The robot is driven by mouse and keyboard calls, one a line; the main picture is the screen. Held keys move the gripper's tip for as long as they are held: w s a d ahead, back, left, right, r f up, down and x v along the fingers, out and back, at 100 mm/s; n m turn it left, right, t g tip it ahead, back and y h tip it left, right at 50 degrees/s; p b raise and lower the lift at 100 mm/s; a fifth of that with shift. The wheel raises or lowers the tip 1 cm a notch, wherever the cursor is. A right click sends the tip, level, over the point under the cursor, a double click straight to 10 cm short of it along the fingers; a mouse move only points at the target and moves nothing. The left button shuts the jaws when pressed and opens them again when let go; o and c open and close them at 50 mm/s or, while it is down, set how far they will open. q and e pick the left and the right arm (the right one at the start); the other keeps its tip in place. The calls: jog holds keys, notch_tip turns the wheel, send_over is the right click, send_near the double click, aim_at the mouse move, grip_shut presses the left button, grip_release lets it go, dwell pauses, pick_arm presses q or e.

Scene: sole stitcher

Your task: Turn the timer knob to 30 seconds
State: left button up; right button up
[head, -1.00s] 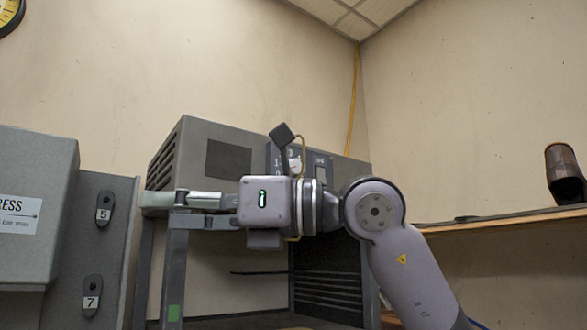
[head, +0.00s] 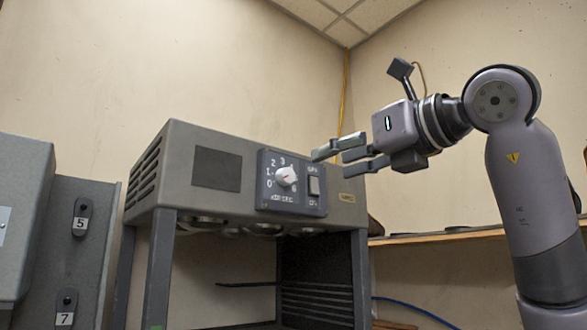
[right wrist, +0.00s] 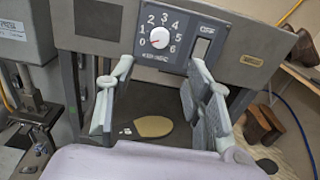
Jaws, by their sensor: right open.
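The timer knob (head: 287,176) is a round white dial on a dark panel (head: 265,198) on the front of a grey heater box. It also shows in the right wrist view (right wrist: 159,38), ringed by numbers 0 to 6. A small red mark on it seems to point lower left, near 0; the exact setting is hard to read. My right gripper (head: 338,158) is open and empty, to the right of the knob and apart from it. In the right wrist view its fingers (right wrist: 160,90) are spread below the panel. My left gripper is not in view.
A rocker switch (head: 314,186) sits right of the knob on the same panel. The box (head: 217,170) stands on grey legs. A grey machine (head: 25,215) is at the left. A wooden shelf (head: 440,238) runs along the right wall.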

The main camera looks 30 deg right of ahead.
aim_at(289, 176)
jog(key=w+p, duration=0.1)
jog(key=w, duration=0.2)
jog(key=w+p, duration=0.1)
jog(key=w, duration=0.3)
jog(key=w+p, duration=0.1)
jog(key=w, duration=0.2)
jog(key=shift+w+a+r, duration=0.1)
jog(key=shift+w+a, duration=0.05)
jog(key=shift+a, duration=0.25)
jog(key=shift+w+p, duration=0.45)
jog(key=shift+w, duration=0.25)
grip_shut()
